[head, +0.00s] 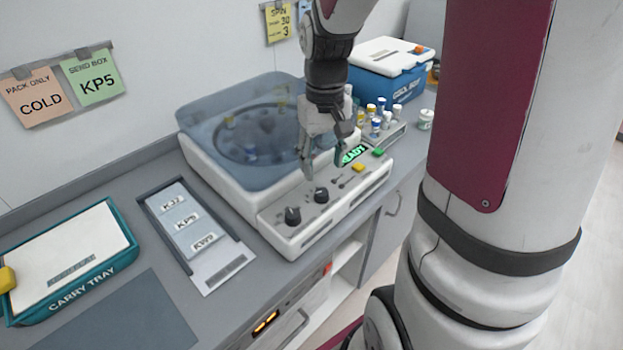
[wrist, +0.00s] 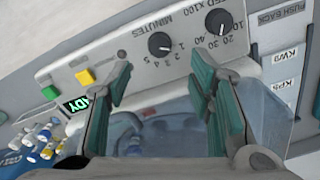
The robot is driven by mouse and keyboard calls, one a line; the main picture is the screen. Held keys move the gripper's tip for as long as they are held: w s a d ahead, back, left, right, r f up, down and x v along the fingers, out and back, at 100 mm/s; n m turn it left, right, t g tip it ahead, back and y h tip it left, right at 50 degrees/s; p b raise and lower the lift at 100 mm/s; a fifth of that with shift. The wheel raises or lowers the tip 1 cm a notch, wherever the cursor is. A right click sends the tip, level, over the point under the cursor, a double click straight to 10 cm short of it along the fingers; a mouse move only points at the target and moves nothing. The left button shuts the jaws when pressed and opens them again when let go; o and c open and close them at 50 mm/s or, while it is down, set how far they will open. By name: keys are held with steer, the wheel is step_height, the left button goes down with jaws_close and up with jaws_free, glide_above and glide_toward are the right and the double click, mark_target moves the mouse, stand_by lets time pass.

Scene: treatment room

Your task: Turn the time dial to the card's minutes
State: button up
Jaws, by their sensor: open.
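A yellow card (head: 278,23) on the wall reads SPIN, with 30 and below it 3; its smaller words are hard to read. The centrifuge (head: 250,185) has two black dials on its sloped front panel. The MINUTES dial (wrist: 160,44) has a scale from 1 to 5; its white mark appears to point toward the 1 end. It is the right-hand dial (head: 321,195) in the head view. My gripper (head: 323,170) is open and empty, just above the panel near this dial. In the wrist view its fingertips (wrist: 163,64) are spread below the dial, apart from it.
The SPEED dial (wrist: 218,22) sits close beside the minutes dial. Yellow (head: 358,167) and green (head: 379,152) buttons and a READY display (head: 353,154) are on the same panel. The blue translucent lid (head: 245,130) is behind. A vial rack (head: 390,133) stands right.

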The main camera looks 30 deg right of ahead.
mark_target(322, 192)
step_height(322, 192, down, 8)
steer(key=shift+f, duration=0.1)
stand_by(0.4)
jaws_close()
